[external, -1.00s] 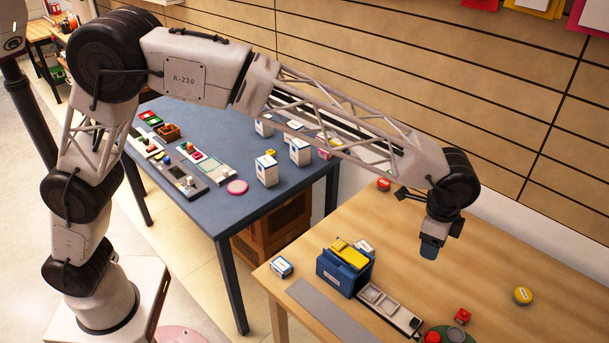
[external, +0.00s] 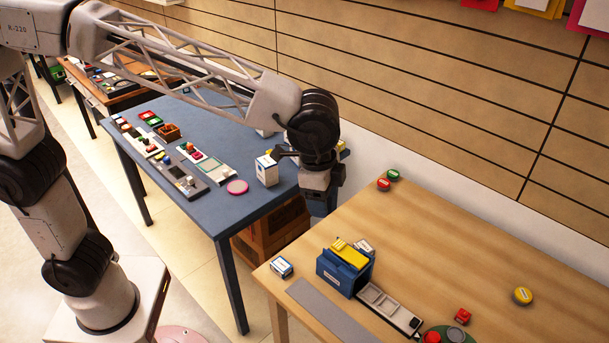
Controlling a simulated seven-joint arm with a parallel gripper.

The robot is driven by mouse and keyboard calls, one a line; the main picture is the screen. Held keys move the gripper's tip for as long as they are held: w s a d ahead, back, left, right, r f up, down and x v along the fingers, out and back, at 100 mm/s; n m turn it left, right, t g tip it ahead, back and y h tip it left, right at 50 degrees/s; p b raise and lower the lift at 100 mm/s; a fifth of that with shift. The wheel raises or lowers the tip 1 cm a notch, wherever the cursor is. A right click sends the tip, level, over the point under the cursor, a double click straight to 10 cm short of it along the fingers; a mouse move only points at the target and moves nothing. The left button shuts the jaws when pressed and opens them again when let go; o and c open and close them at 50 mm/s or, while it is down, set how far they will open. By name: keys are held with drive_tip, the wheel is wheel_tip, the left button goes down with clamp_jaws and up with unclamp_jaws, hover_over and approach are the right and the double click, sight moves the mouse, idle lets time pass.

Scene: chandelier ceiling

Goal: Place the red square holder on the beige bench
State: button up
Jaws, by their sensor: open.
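The beige bench (external: 470,240) is the light wood table at the right. The blue bench (external: 225,130) stands to its left. A small red-rimmed square piece (external: 146,115) lies at the far left of the blue bench, beside a green-rimmed one (external: 154,122); it looks like the red square holder, but is too small to be sure. My gripper (external: 318,205) points down at the blue bench's right end, beside a white box (external: 267,170). It is open, with nothing visible in it, and far from the red-rimmed piece.
A blue box with a yellow top (external: 344,266), a grey tray (external: 388,308) and a small blue-white box (external: 281,267) stand at the beige bench's near left. Red (external: 383,184) and green (external: 393,174) round pieces lie at its back. Its middle is clear.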

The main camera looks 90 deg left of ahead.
drive_tip(key=s+a+f+n, duration=0.1)
drive_tip(key=s+f, duration=0.1)
drive_tip(key=s, duration=1)
drive_tip(key=s+a+f+n, duration=0.1)
drive_tip(key=s+f, duration=0.1)
drive_tip(key=s, duration=1.1)
drive_tip(key=s+a+f+n+t, duration=0.1)
drive_tip(key=s+f+n, duration=0.1)
drive_tip(key=s, duration=1.1)
drive_tip(key=shift+s+f, duration=0.15)
drive_tip(key=shift+f, duration=0.15)
